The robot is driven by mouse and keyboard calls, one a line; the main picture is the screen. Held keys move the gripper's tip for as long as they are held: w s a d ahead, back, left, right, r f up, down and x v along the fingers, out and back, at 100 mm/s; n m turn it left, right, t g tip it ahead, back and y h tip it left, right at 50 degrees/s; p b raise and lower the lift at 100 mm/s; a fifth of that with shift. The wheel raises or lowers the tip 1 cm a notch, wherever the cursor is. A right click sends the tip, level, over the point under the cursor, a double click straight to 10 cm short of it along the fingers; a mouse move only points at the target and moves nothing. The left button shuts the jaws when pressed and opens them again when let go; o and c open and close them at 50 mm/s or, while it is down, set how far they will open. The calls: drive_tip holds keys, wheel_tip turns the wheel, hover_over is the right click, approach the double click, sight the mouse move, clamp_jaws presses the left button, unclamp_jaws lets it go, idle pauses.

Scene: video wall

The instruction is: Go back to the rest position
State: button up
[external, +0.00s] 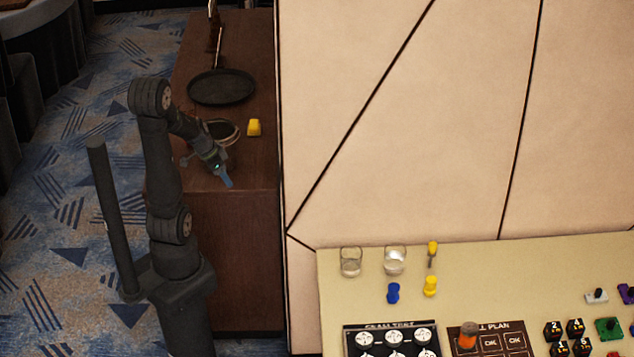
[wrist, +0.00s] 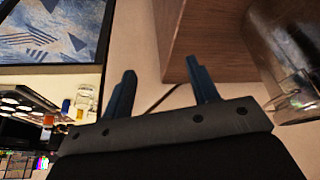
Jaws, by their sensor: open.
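My gripper (external: 226,180) is at the end of my dark arm, tilted downward near the front edge of the brown wooden cabinet (external: 238,235). In the wrist view my gripper (wrist: 160,68) shows two blue fingers spread apart with nothing between them. The gripper is open and empty. I cannot tell its exact height over the cabinet.
A cream wall panel (external: 380,110) stands to the right. The cream table (external: 520,270) holds glasses (external: 395,260) and small pieces. A transparent vessel (wrist: 285,60) shows close in the wrist view.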

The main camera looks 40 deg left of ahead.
drive_tip(key=s+d+f+m, duration=0.1)
drive_tip(key=s+d+f, duration=0.1)
drive_tip(key=d, duration=0.8)
drive_tip(key=shift+f+h, duration=0.3)
drive_tip(key=shift+f, duration=0.2)
